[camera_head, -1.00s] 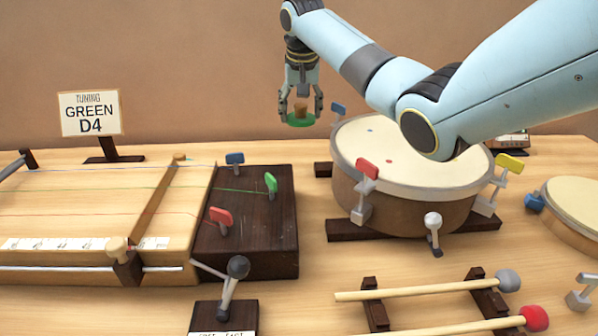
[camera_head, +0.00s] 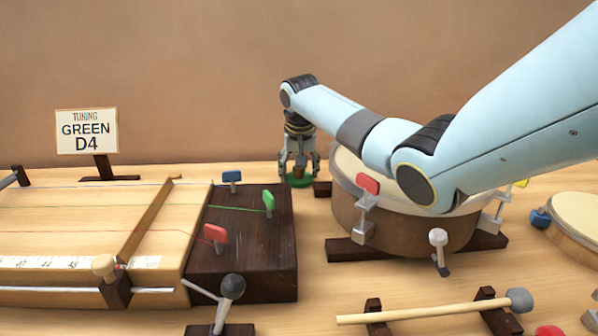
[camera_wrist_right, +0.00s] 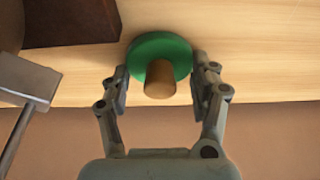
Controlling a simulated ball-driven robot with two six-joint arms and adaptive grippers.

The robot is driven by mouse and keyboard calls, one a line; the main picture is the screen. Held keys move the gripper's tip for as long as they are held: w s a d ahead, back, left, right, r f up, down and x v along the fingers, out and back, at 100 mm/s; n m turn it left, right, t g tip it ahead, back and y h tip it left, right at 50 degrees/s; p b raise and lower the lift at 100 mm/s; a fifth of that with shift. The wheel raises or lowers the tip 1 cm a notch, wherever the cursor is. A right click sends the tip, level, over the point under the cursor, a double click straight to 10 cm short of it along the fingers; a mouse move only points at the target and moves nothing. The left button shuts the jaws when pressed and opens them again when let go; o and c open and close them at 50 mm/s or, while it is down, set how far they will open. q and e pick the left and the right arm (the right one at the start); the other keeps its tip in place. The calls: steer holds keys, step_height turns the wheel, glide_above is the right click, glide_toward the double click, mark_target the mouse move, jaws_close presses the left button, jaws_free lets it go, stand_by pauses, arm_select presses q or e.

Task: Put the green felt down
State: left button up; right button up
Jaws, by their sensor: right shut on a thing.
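The green felt (camera_head: 299,182) is a round green disc with a tan wooden knob on top. My right gripper (camera_head: 299,172) points down and is shut on it, behind the dark block and left of the large drum. In the right wrist view the green felt (camera_wrist_right: 150,48) sits between the two fingers, with its knob facing the camera. The felt is low at the wooden table's back; I cannot tell whether it touches the table. My left gripper is not in view.
The large drum (camera_head: 385,222) stands close to the right of the gripper. The dark block (camera_head: 245,245) with coloured pegs is in front. A sign (camera_head: 87,131) reading "GREEN D4" stands at the left. Bare table shows behind the dark block.

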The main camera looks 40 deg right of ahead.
mark_target(300, 186)
steer(key=o, duration=1.1)
steer(key=shift+f, duration=0.1)
steer(key=p+v, duration=0.3)
steer(key=v, duration=0.9)
